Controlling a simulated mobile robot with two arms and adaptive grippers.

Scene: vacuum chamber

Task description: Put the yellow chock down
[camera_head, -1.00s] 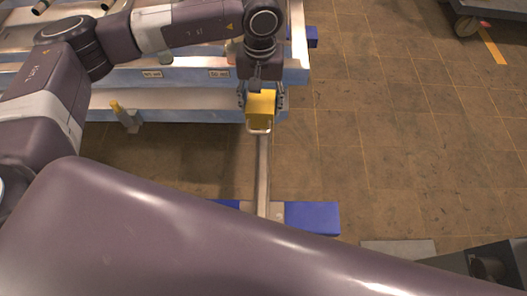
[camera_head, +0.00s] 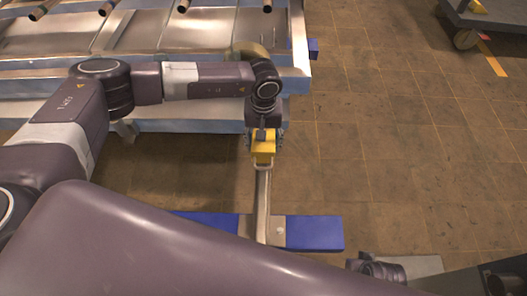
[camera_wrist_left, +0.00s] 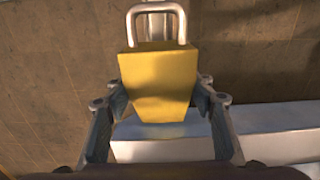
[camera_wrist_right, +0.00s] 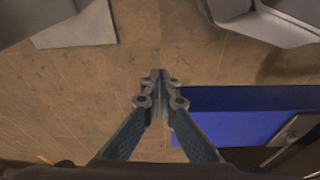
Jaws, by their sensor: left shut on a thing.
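The yellow chock (camera_head: 264,150), a wedge-like block with a pale metal handle, hangs in my left gripper (camera_head: 264,138) above the floor, beside the front edge of the metal frame. In the left wrist view the chock (camera_wrist_left: 158,78) sits between the two fingers (camera_wrist_left: 160,100), its handle pointing to the top of the picture. Whether its underside touches anything is hidden. My right gripper (camera_wrist_right: 158,80) is empty, its fingertips together, over the floor beside a blue block.
The long metal frame (camera_head: 170,112) fills the upper left. A metal bar (camera_head: 263,205) runs to a crosspiece with blue ends (camera_head: 314,233). A wheeled cart (camera_head: 485,20) stands at the upper right. The tiled floor (camera_head: 390,140) between is clear.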

